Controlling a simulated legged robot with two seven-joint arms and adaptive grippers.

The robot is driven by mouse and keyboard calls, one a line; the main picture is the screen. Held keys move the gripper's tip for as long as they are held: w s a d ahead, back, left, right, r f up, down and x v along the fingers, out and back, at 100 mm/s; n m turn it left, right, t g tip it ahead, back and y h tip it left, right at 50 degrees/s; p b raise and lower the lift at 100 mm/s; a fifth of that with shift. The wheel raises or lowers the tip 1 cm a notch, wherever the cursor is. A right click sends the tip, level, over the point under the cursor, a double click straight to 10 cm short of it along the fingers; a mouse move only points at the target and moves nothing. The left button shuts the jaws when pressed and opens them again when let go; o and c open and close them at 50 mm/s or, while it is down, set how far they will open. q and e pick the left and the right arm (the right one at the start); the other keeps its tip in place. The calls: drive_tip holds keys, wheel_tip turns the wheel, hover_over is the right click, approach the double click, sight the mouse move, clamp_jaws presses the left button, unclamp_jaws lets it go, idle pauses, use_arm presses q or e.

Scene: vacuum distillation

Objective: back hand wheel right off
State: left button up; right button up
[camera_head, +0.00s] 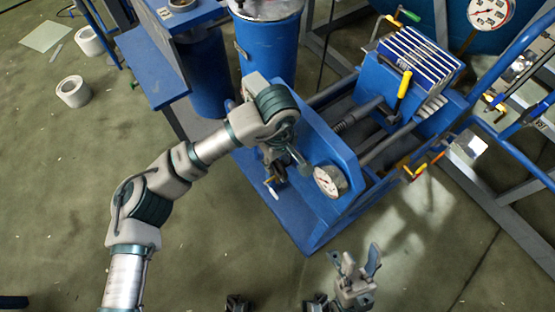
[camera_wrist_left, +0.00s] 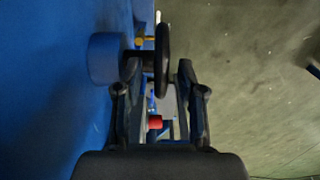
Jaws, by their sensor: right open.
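A dark hand wheel (camera_wrist_left: 162,58) shows nearly edge-on in the left wrist view, on a shaft from a round blue boss (camera_wrist_left: 108,58). My left gripper (camera_wrist_left: 158,78) is open, with its fingers apart on either side of the wheel's near part; I see gaps beside the rim. In the head view my left gripper (camera_head: 277,165) is at the side of the blue machine (camera_head: 305,222), and my own arm hides the wheel there. My right gripper (camera_head: 357,266) is open and empty at the bottom of the head view, over the floor, away from the machine.
A yellow-handled lever (camera_head: 403,84) stands farther back. A blue drum (camera_head: 268,45) is behind my arm. A red part (camera_wrist_left: 155,122) shows between my left fingers.

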sight(277, 166)
use_arm(q)
drive_tip(key=shift+f+b, duration=0.35)
drive_tip(key=shift+f, duration=1.15)
clamp_jaws()
drive_tip(key=shift+a+r+g+h, duration=0.1)
drive_tip(key=shift+r+g+h, duration=0.05)
drive_tip(key=shift+g+h, duration=0.2)
drive_tip(key=shift+w+g+h+p, duration=0.1)
drive_tip(key=shift+g+h+p, duration=0.3)
drive_tip(key=shift+g, duration=0.35)
unclamp_jaws()
